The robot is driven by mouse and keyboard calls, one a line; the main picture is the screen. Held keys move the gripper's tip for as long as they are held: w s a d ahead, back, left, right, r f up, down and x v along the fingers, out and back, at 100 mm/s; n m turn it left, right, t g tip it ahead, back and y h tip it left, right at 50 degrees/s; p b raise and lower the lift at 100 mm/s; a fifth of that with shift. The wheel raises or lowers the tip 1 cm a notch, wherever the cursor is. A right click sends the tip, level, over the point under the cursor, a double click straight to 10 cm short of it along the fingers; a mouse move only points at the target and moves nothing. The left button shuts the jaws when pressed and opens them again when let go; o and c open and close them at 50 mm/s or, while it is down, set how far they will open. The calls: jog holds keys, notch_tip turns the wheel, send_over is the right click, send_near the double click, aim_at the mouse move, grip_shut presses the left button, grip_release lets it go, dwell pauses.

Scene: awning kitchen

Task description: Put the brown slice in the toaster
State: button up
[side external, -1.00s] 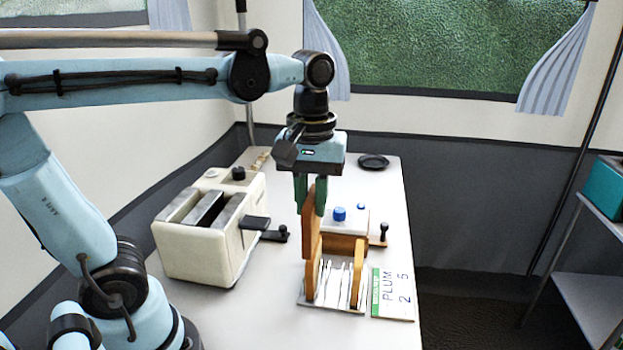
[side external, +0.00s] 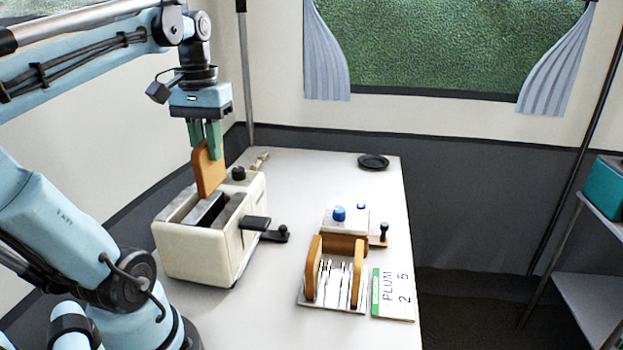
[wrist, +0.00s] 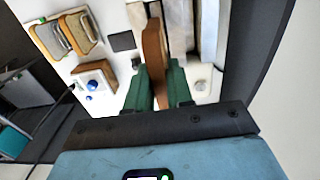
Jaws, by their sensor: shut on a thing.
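The brown slice (side external: 208,172) hangs upright in my gripper (side external: 206,148), whose green fingers are shut on its upper part. The slice is over the cream toaster (side external: 190,255), above its slot area; its lower edge shows just above or at the toaster top, and I cannot tell whether it enters a slot. In the wrist view the slice (wrist: 154,50) stands out from between the green fingers (wrist: 156,85), with the toaster's metal top (wrist: 180,25) beside and beneath it.
A black dish (side external: 373,161) lies at the back. The toaster's black lever (side external: 272,235) sticks out rightward.

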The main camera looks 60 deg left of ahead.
aim_at(213, 185)
jog(key=shift+f, duration=4.3)
jog(key=o, duration=0.9)
jog(key=shift+o, duration=0.2)
jog(key=shift+o, duration=0.9)
jog(key=shift+r, duration=0.15)
